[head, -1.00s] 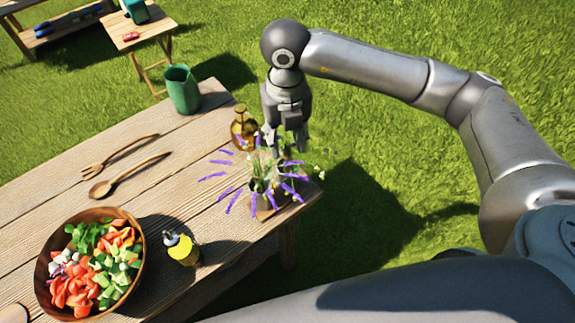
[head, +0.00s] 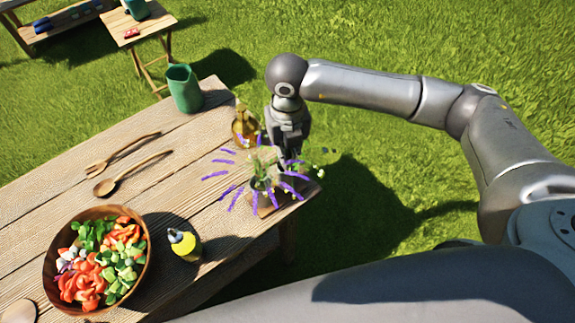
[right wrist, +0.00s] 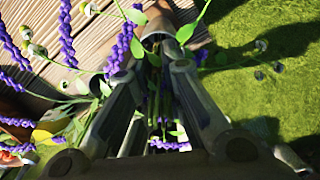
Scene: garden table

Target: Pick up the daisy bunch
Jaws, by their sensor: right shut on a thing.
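A bunch of small pale daisy-like flowers (head: 320,172) on green stems stands mixed with purple lavender sprigs (head: 213,175) in a small dark vase (head: 264,200) at the table's right corner. My right gripper (head: 279,150) is down in the foliage from behind, shut on green stems. In the right wrist view its fingers close around thin stems, with pale flower heads (right wrist: 36,50) and purple spikes (right wrist: 66,35) spread around. The flowers partly hide the fingertips in the head view. My left gripper is not in view.
An amber bottle (head: 243,128) stands close to the flowers. A green pitcher (head: 185,88), wooden fork and spoon (head: 130,174), yellow bottle (head: 184,245) and salad bowl (head: 144,255) share the wooden table (head: 60,190). Grass lies beyond the right edge.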

